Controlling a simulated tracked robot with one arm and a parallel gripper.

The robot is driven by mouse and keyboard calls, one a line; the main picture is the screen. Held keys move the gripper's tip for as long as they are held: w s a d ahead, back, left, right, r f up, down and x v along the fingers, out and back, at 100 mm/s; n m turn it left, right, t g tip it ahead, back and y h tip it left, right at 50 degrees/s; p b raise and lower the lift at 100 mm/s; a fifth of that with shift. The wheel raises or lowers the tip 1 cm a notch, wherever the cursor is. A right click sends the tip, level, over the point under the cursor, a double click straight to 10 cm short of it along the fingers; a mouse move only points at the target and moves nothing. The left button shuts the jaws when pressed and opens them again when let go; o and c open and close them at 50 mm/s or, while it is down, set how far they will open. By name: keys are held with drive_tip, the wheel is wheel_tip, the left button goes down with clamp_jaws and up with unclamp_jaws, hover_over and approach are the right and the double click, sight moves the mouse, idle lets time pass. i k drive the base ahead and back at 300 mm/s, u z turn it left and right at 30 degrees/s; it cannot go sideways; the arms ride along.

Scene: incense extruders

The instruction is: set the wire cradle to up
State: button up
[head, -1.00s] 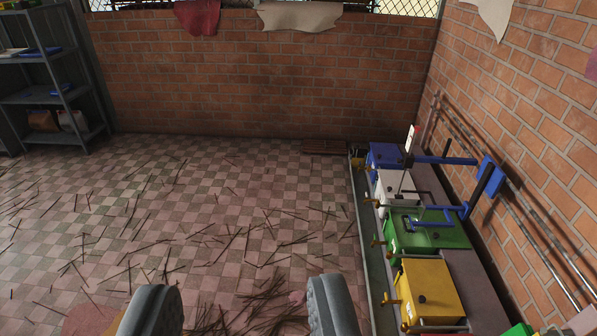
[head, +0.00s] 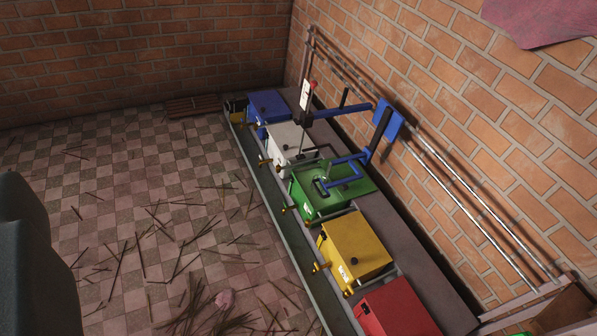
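My gripper shows in part at the left edge, as one large dark grey finger (head: 22,265). The other finger is out of view, so I cannot tell how far apart they are. No held object shows. A row of coloured extruder boxes runs along the right wall: blue (head: 268,106), white (head: 291,138), green (head: 349,187), yellow (head: 356,245) and red (head: 396,309). Blue bent bars (head: 345,163) reach over the green box from a blue wall plate (head: 389,119). I cannot make out for certain which part is the wire cradle, or its position.
A grey bench edge (head: 277,237) runs in front of the boxes, with brass-coloured taps (head: 321,266) sticking out over it. Thin sticks (head: 228,308) litter the checkered floor. Pipes (head: 449,172) run along the brick wall. The upper left floor is mostly clear.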

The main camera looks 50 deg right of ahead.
sight(364, 155)
drive_tip(key=z, duration=0.2)
drive_tip(key=i, duration=1.3)
drive_tip(key=z, duration=0.7)
drive_tip(key=i, duration=1.1)
drive_tip(key=z, duration=0.3)
